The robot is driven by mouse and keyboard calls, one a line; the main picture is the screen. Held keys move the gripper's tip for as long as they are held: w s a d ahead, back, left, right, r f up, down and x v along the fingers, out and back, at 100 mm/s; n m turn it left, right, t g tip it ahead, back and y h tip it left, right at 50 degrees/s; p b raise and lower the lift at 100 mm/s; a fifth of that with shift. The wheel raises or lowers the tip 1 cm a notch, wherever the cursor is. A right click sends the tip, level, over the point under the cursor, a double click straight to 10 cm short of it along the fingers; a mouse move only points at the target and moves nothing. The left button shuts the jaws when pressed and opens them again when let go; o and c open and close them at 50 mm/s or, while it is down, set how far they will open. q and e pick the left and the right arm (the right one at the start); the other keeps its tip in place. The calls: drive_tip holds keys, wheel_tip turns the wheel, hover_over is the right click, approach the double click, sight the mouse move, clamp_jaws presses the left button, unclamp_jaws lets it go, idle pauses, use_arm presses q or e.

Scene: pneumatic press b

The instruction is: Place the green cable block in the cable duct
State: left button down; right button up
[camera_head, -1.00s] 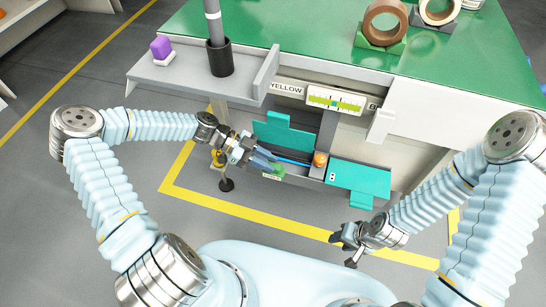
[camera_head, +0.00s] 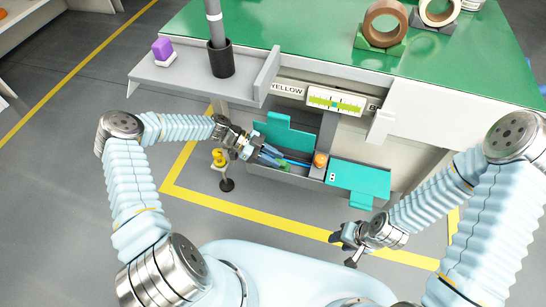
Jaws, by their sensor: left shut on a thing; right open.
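The cable duct (camera_head: 285,172) is the open grey tray on the front of the bench, with a teal lid panel standing up behind it and another at its right. My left gripper (camera_head: 270,160) is at the left part of the duct, shut on the green cable block (camera_head: 257,168). Most of the block is hidden by the fingers, and I cannot tell whether it touches the duct floor. A blue cable (camera_head: 295,161) runs right from the fingers along the duct. My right gripper (camera_head: 343,245) is open and empty, in front of the bench, apart from the duct.
An orange round part (camera_head: 320,160) sits at the duct's right end. A yellow part on a stand (camera_head: 218,158) is left of the duct. The teal panel (camera_head: 358,179) juts out at right. The bench (camera_head: 290,25) carries tape rolls and a grey side shelf (camera_head: 165,82).

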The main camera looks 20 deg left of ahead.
use_arm(q)
drive_tip(key=c, duration=1.2)
unclamp_jaws()
drive_tip(key=shift+a+f, duration=0.1)
drive_tip(key=shift+o, duration=0.2)
drive_tip(key=b+v, duration=0.1)
drive_tip(key=v, duration=1.1)
